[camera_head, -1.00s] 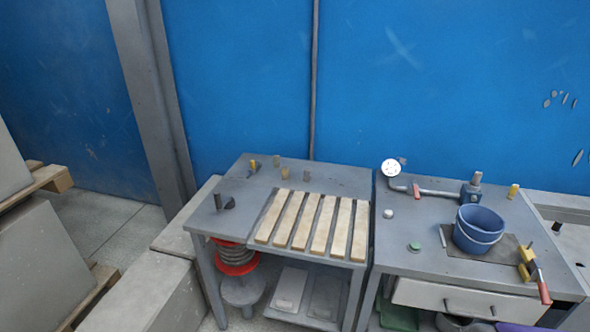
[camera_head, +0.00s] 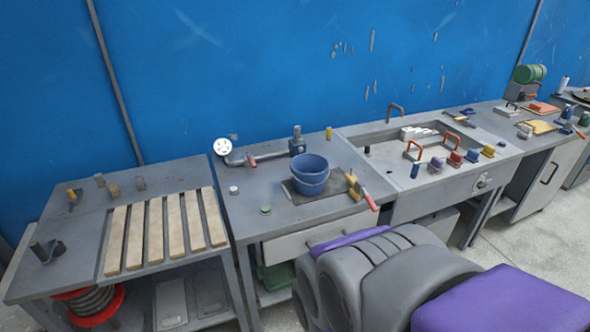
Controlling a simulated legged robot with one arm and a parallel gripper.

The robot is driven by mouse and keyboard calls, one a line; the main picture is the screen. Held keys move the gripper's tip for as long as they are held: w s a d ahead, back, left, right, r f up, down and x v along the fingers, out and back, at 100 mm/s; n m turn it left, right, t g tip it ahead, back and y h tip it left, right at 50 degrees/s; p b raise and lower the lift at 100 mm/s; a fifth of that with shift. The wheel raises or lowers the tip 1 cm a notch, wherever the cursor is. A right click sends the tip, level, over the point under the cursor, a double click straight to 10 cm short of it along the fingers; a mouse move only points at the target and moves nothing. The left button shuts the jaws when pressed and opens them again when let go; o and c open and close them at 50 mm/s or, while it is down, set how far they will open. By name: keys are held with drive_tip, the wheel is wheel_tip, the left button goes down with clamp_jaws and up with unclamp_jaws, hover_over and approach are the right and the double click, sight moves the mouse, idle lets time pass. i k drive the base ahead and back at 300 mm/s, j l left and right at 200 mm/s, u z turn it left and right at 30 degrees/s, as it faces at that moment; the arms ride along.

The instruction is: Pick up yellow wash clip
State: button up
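A small yellow clip-like piece (camera_head: 488,150) sits at the right end of a row of coloured pieces along the front edge of the sink unit (camera_head: 400,206). It is too small to tell for sure that it is the wash clip. Beside it are a purple piece (camera_head: 472,155), a red piece (camera_head: 455,158), another purple piece (camera_head: 437,164) and a blue piece (camera_head: 415,170). Other small yellow pieces stand on the middle bench (camera_head: 329,132) and on the left bench (camera_head: 72,196). My gripper is not in view; my grey and purple arm parts fill the bottom right.
A blue bucket (camera_head: 310,178) stands on the middle bench with a yellow and red-handled tool (camera_head: 368,198) beside it. The left bench (camera_head: 85,240) has wooden slats. A farther bench (camera_head: 555,143) holds trays. Open floor (camera_head: 505,245) shows at right.

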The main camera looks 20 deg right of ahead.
sight(113, 187)
drive_tip(key=i+j+u, duration=0.2)
drive_tip(key=i+j, duration=0.15)
drive_tip(key=i+j+u, duration=0.2)
drive_tip(key=i, duration=0.3)
drive_tip(key=i+j+u, duration=0.2)
drive_tip(key=i, duration=0.25)
